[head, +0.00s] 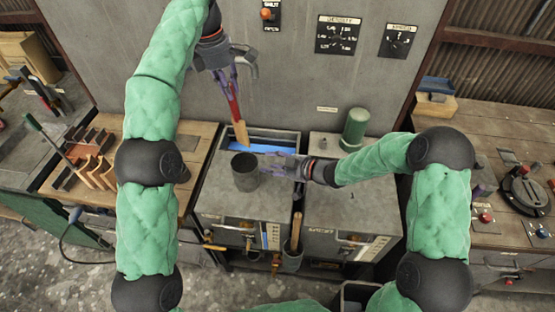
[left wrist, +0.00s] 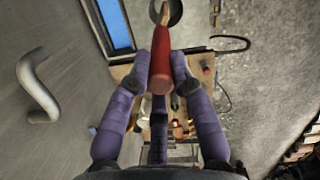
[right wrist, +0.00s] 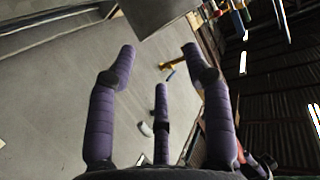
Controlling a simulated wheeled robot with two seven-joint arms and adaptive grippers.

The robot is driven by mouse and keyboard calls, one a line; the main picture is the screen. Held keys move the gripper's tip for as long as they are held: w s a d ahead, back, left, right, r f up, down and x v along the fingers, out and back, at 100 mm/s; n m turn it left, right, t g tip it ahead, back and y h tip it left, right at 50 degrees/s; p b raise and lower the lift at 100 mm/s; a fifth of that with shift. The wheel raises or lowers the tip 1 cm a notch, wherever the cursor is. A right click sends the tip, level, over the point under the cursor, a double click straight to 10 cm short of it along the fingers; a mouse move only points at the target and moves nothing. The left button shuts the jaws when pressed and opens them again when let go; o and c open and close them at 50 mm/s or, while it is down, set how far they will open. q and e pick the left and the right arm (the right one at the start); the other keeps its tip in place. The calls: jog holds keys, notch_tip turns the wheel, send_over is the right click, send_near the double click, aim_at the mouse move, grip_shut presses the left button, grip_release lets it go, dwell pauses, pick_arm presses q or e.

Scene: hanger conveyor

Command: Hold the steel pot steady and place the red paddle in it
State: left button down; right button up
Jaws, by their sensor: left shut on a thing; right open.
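The steel pot (head: 245,172) stands upright on the left grey cabinet top, beside the blue opening. My left gripper (head: 233,92) is shut on the red paddle (head: 235,108) and holds it above the cabinet, its wooden end pointing down near the pot. In the left wrist view the paddle (left wrist: 160,70) sits between the fingers, with part of the pot's rim (left wrist: 172,14) at the top. My right gripper (head: 274,165) is open just right of the pot.
A blue-lined opening (head: 262,147) lies behind the pot. A green cylinder (head: 355,128) stands on the right cabinet (head: 350,190). A wooden bench (head: 150,150) with a rack is at the left; another bench (head: 505,145) is at the right. A panel wall (head: 290,70) rises behind.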

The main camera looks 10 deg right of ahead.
jog(key=w+d, duration=0.2)
send_over(252, 165)
jog(key=shift+h, duration=0.3)
notch_tip(252, 165, down, 5)
jog(key=shift+w, duration=0.15)
